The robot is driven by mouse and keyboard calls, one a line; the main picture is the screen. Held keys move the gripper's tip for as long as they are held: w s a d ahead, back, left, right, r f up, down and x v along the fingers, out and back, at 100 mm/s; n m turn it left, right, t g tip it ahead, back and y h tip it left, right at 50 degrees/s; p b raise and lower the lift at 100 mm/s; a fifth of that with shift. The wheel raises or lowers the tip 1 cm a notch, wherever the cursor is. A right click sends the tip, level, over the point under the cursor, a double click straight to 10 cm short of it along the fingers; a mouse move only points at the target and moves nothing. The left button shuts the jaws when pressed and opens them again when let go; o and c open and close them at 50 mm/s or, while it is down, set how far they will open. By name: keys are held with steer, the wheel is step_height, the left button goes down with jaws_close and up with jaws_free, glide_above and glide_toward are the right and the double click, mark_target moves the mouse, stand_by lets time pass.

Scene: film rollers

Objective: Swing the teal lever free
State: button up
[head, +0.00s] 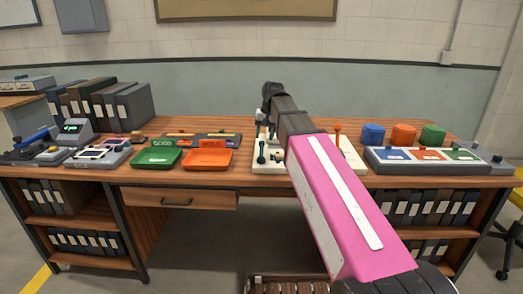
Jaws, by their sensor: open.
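A dark teal lever (261,151) stands at the left part of a white panel (270,169) on the wooden desk. An orange-knobbed lever (337,134) stands at the panel's right part. My pink and black arm crosses in front and hides the middle of the panel. My gripper (262,118) is at the arm's far end, above and behind the teal lever in the picture. It is small and partly hidden by my wrist. It is open, and I see no contact with the lever.
Green (157,157) and orange (208,159) trays lie left of the panel. A grey box with coloured panels (430,160) sits to the right, with blue, orange and green rollers (403,134) behind it. Binders (125,106) and devices (101,152) fill the left side.

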mark_target(262, 147)
steer(key=f, duration=0.2)
steer(key=a+f, duration=0.1)
steer(key=f, duration=0.4)
steer(key=shift+a, duration=0.15)
steer(key=shift+c, duration=0.3)
jaws_close()
